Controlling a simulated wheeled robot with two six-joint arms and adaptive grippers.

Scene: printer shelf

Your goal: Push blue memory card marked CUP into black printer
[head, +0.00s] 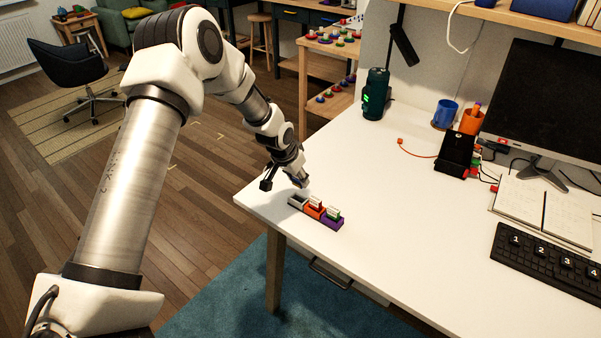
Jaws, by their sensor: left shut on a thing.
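My left gripper (299,181) is low over the left corner of the white desk, just behind the card holder. It is shut on a small bluish thing at its tips, which looks like the blue memory card (304,183); the CUP mark cannot be read. The card holder (331,223) has a grey, an orange and a purple section. Pale-topped cards stand in the orange and purple sections; the grey one looks empty. A small black box (455,154), which looks like the black printer, stands toward the back right of the desk. My right gripper is not in view.
The white desk (385,180) is clear between the holder and the black box. A dark green flask (375,94), blue cup (445,113), orange cup (470,121), monitor (550,105), open notebook (540,212) and keyboard (550,262) stand around. A red-tipped cable (415,154) lies left of the box.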

